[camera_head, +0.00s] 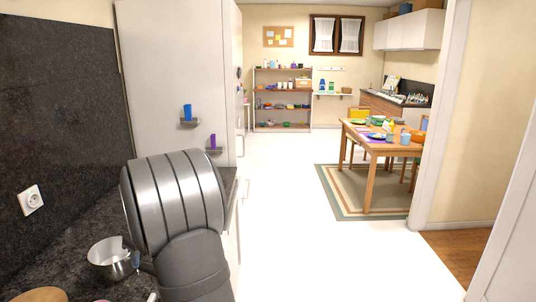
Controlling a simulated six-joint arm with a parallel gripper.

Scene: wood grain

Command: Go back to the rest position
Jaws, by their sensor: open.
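My arm's grey, banded links fill the lower left of the head view, in front of the dark stone counter (75,236). My gripper cannot be made out; the large links may hide it. A shiny metal pot (106,262) stands on the counter just left of my arm. A small blue-grey part shows between the pot and my arm, and I cannot tell what it belongs to.
A round wooden item (42,295) lies at the bottom left. A blue cup (187,111) and a purple cup (212,140) sit on small wall shelves. A set dining table (370,155) stands on a rug (346,207) at right. The middle floor is clear.

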